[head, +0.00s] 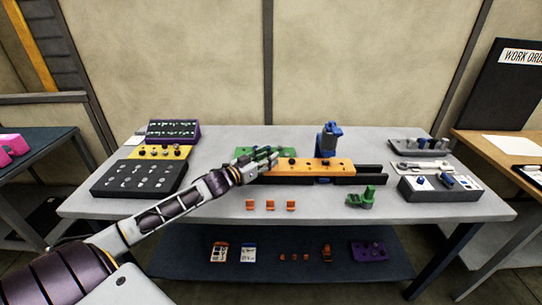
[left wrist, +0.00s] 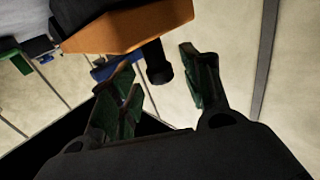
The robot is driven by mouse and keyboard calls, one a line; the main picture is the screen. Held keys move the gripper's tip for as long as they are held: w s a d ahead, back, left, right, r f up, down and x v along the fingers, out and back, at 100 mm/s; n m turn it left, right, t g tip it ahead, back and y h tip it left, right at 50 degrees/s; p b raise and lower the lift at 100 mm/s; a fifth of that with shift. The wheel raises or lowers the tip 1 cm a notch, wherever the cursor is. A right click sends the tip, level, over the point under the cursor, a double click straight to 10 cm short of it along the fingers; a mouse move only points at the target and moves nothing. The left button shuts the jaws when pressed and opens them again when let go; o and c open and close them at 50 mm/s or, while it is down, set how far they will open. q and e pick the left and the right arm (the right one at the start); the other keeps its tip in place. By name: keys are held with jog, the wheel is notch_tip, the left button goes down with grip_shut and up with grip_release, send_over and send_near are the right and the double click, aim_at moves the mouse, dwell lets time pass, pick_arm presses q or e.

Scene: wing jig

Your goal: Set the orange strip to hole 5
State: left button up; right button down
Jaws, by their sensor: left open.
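The orange strip (head: 325,167) lies along a black rail (head: 371,180) in the middle of the table, with several dark holes or pegs on its top. My left gripper (head: 272,158) is at the strip's left end in the head view. The left wrist view shows its two green-padded fingers (left wrist: 158,68) spread apart. A dark round knob or pin (left wrist: 158,63) shows between them, beside the orange strip (left wrist: 130,25). I cannot tell whether a finger touches it. The hole numbers are too small to read. My right gripper is out of view.
A blue device (head: 328,140) stands behind the strip, and a green part (head: 361,198) stands in front. Small orange blocks (head: 270,205) lie at the front. A black tray (head: 137,180) is left, and a grey box (head: 438,189) is right. The front table strip is mostly clear.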

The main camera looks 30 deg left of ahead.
pick_arm(q)
jog(key=shift+w+d, duration=0.15)
jog(key=shift+w, duration=0.5)
jog(key=shift+w+d, duration=0.1)
jog(key=shift+w, duration=0.35)
jog(key=c, duration=0.9)
grip_shut()
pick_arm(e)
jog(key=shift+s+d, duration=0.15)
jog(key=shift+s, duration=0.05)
